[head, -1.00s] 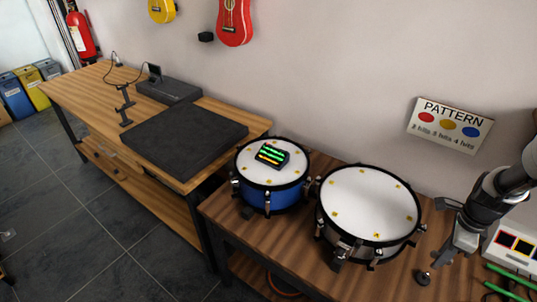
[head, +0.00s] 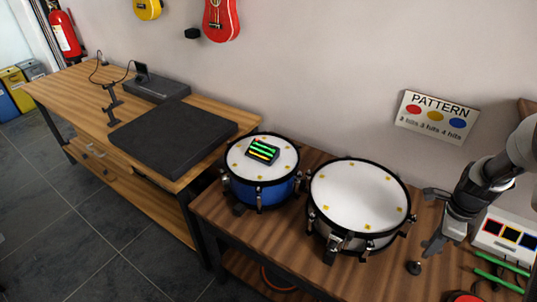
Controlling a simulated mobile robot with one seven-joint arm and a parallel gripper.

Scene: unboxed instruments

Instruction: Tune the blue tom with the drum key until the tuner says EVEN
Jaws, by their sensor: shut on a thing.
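The blue tom (head: 259,188) stands on the near brown table, white head up, with metal lugs round its rim. A small dark tuner (head: 262,151) lies on its head, showing green bars and a yellowish one; no word is readable. My gripper (head: 432,218) is at the right, over the table beyond the white drum and well apart from the blue tom. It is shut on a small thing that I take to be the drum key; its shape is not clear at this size.
A larger white drum (head: 357,197) stands between my gripper and the blue tom. A small dark knob-like thing (head: 414,268) is on the table before my gripper. A white box with coloured squares (head: 505,236) and green sticks (head: 498,272) are at right. A PATTERN sign (head: 437,116) hangs behind.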

